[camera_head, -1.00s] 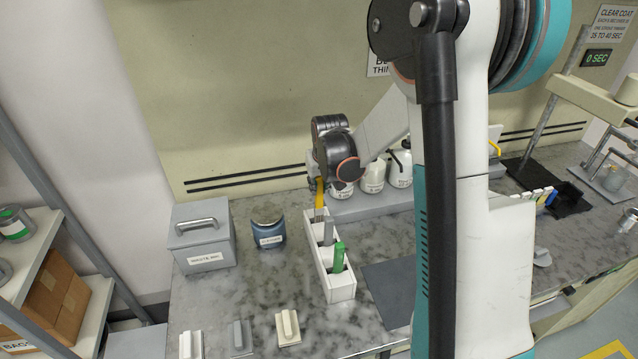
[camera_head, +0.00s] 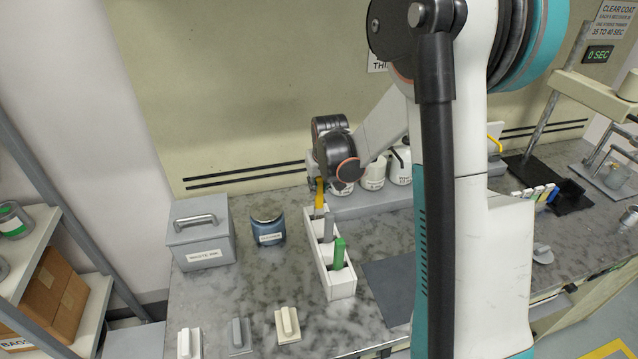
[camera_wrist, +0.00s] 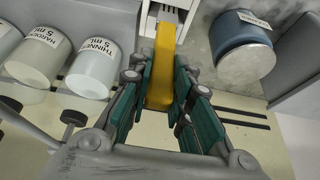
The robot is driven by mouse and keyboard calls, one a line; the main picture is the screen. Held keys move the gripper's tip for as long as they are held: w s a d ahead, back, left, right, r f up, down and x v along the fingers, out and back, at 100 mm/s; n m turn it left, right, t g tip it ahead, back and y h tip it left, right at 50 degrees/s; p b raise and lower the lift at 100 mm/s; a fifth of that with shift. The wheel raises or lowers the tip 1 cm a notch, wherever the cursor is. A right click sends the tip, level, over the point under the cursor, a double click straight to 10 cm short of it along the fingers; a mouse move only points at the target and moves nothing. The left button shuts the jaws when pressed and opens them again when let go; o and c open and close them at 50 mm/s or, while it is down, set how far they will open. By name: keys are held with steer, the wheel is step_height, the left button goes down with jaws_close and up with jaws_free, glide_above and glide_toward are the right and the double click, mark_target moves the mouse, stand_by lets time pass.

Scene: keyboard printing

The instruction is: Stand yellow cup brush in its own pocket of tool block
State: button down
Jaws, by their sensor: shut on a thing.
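The yellow cup brush (camera_head: 320,192) is held upright at the far end of the white tool block (camera_head: 342,285). Its lower end is at the far pocket, and I cannot tell how deep it sits. My gripper (camera_wrist: 161,104) is shut on the yellow handle, which also shows in the wrist view (camera_wrist: 161,60).
A blue jar (camera_head: 269,228) and a grey lidded waste box (camera_head: 200,238) stand left of the block. White labelled bottles (camera_head: 373,175) stand on a grey shelf behind and right. Several small handled blocks (camera_head: 288,325) lie at the front. A dark mat (camera_head: 388,290) lies right of the block.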

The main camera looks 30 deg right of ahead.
steer(key=shift+f+b, duration=1.5)
steer(key=shift+f, duration=0.4)
steer(key=c, duration=1.4)
jaws_free()
steer(key=shift+r, duration=0.15)
steer(key=shift+r+p, duration=2.05)
steer(key=shift+r, duration=1.35)
